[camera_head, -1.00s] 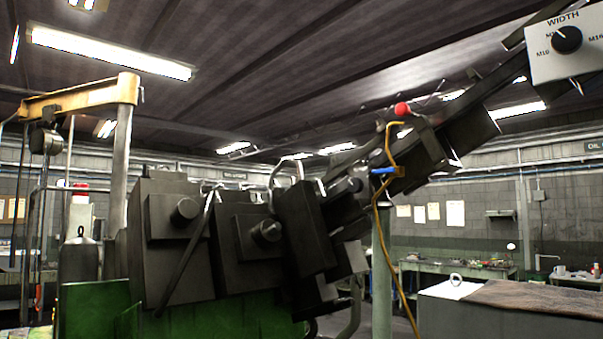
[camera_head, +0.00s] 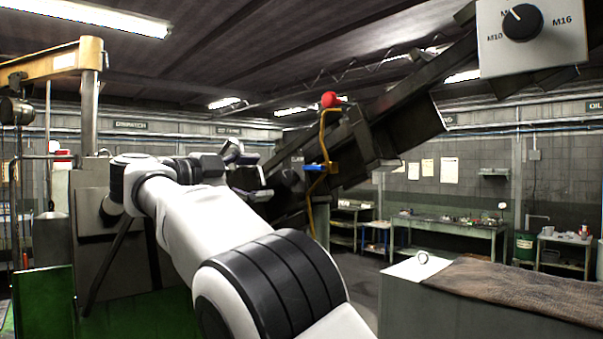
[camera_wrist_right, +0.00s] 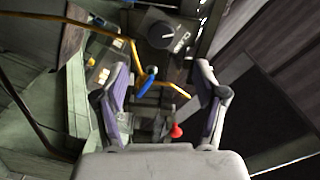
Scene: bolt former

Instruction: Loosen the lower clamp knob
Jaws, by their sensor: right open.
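A round black knob (camera_wrist_right: 162,35) beside a partly readable clamp label shows in the right wrist view, above and beyond the fingertips. I take it for the lower clamp knob. In the head view the dark knob (camera_head: 290,178) sits under the label, just right of my right gripper (camera_head: 262,176). My right gripper is open, its fingers spread wide and empty in the wrist view (camera_wrist_right: 162,74). The knob is not between the fingers. My left gripper is not in view.
A yellow line with a blue handle (camera_head: 321,168) hangs close by the knob; the handle (camera_wrist_right: 147,80) shows between the fingers in the wrist view. A red ball (camera_head: 329,99) tops a lever. A dial box (camera_head: 531,38) hangs at upper right. A grey cabinet (camera_head: 430,315) stands at lower right.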

